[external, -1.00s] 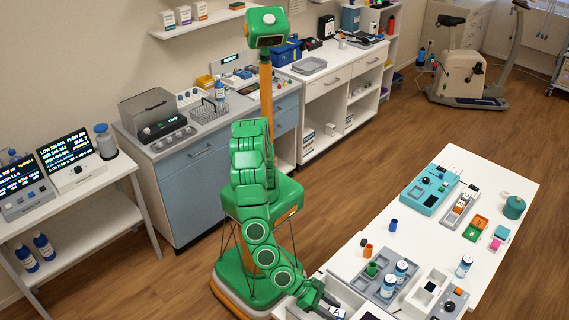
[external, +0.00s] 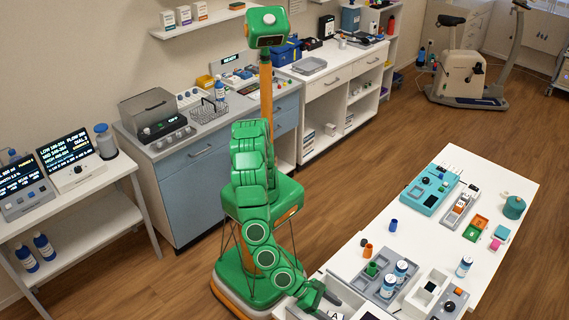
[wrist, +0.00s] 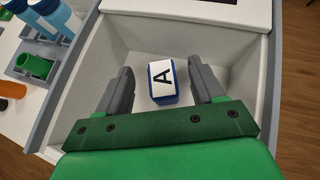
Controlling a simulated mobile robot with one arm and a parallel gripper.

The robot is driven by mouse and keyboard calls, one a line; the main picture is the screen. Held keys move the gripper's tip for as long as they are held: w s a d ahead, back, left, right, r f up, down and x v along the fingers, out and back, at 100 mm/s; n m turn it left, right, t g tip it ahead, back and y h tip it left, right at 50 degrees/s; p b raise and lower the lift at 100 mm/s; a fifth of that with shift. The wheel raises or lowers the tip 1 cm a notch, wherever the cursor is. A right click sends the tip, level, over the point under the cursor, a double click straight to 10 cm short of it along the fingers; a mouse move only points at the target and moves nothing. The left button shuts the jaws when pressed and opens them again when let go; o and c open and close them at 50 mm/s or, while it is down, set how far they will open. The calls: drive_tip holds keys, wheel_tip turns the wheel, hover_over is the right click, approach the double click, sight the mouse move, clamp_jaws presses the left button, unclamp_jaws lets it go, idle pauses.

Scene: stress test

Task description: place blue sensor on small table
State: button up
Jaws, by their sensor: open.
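A blue block with a white top label marked "A" (wrist: 162,82), which looks like the blue sensor, lies in a white open bin (wrist: 225,40) in the wrist view. My gripper (wrist: 162,68) is open, with one finger on each side of the block and visible gaps between. In the external view my gripper (external: 328,299) is low over the near left end of the long white table (external: 455,165). The block is mostly hidden there. I cannot tell which table is the small one; a white table (external: 85,190) with screens stands at the left.
A grey tray (external: 372,285) with blue-capped bottles (external: 401,270) and a green cup (external: 372,268) is just beside the bin. Open wood floor (external: 360,165) lies between the tables and counters.

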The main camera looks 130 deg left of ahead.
drive_tip(key=shift+s+a+f, duration=0.15)
drive_tip(key=shift+s+f, duration=0.2)
drive_tip(key=shift+w+r+v, duration=0.15)
drive_tip(key=shift+r+v, duration=0.05)
drive_tip(key=shift+v, duration=1.85)
drive_tip(key=shift+w+r+v, duration=0.15)
drive_tip(key=shift+v, duration=1.95)
drive_tip(key=shift+w+r+v, duration=0.1)
drive_tip(key=shift+r+v, duration=0.1)
drive_tip(key=shift+v, duration=1.85)
